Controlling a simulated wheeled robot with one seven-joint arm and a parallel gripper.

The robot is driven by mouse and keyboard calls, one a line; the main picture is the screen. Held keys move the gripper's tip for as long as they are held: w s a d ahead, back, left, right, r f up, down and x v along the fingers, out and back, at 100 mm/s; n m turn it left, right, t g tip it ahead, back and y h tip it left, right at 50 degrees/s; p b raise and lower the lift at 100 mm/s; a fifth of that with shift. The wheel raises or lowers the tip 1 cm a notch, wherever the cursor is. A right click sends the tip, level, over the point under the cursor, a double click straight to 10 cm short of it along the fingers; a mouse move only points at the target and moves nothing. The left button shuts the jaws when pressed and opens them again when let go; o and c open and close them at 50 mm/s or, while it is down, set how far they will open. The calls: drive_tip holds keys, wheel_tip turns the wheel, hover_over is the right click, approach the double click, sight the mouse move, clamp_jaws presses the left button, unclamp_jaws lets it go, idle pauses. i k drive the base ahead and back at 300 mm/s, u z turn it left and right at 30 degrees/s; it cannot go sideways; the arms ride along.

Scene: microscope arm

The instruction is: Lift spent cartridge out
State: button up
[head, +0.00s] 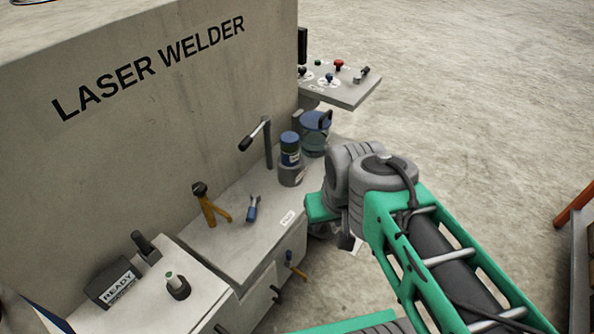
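A blue-topped, labelled cylinder (290,150), possibly the spent cartridge, stands upright in a grey round holder (291,174) on the welder's ledge. A wider blue container (314,133) with a dark handle stands just behind it to the right; I cannot tell which of the two is the spent one. My arm reaches in from the lower right, its wrist just right of the holder and apart from the cylinder in the picture. My gripper (348,243) is mostly hidden under the wrist. Its fingers and anything between them cannot be made out.
A post with a black-handled lever (257,133) stands left of the cylinder. A yellow clamp (212,207) and a small blue tool (252,209) are on the ledge (240,235). A button panel (340,85) juts out behind. Open floor lies to the right.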

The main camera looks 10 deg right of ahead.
sight(290, 141)
drive_tip(key=z, duration=1)
drive_tip(key=i, duration=0.5)
drive_tip(key=u, duration=3.35)
